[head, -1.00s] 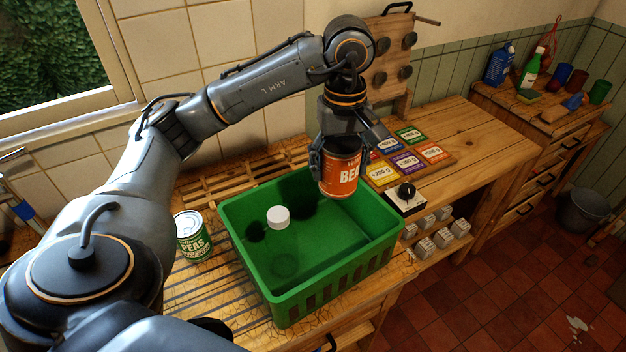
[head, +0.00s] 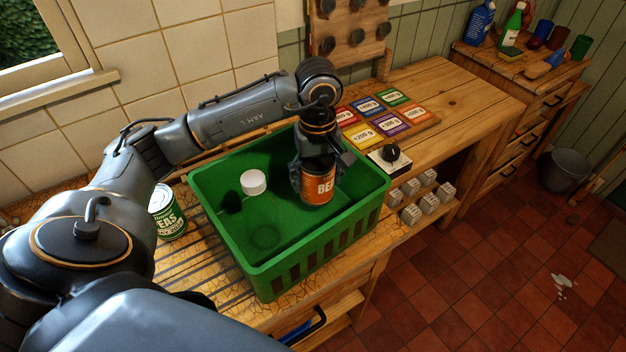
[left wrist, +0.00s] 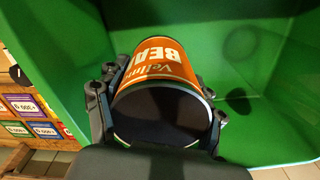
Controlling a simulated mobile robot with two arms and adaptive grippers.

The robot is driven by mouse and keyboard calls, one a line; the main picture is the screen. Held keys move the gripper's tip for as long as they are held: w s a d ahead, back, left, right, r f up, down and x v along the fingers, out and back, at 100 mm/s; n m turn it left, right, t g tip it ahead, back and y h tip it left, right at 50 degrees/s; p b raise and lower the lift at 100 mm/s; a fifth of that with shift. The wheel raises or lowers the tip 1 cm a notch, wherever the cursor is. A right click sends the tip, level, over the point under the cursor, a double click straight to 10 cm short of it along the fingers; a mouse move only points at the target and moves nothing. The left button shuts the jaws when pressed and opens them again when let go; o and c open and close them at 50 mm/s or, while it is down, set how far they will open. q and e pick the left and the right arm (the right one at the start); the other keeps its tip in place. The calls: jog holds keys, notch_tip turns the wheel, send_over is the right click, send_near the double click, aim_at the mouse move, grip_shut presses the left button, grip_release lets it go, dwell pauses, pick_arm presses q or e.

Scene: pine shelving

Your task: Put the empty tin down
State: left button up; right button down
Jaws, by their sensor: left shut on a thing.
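The orange tin (head: 318,188), with white letters starting "BEA", is in my left gripper (head: 318,174), which is shut around its sides. The tin is upright inside the green crate (head: 270,281), towards its right side. I cannot tell whether its base touches the crate floor. In the left wrist view the tin (left wrist: 165,62) sits between the fingers (left wrist: 160,100) of my left gripper, its round top end dark, with green crate walls around it. My right gripper is not in view.
A green peas tin (head: 168,215) stands outside, left of the crate. A black-knobbed box (head: 390,157) and coloured weight cards (head: 364,134) lie to the right. The front crate floor is clear.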

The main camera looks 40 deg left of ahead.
aim_at(317, 191)
pick_arm(q)
notch_tip(317, 191, down, 4)
jog(key=shift+r+p, duration=0.1)
jog(key=shift+p, duration=0.4)
jog(key=shift+f, duration=0.25)
jog(key=shift+f, duration=0.1)
jog(key=o, duration=1.5)
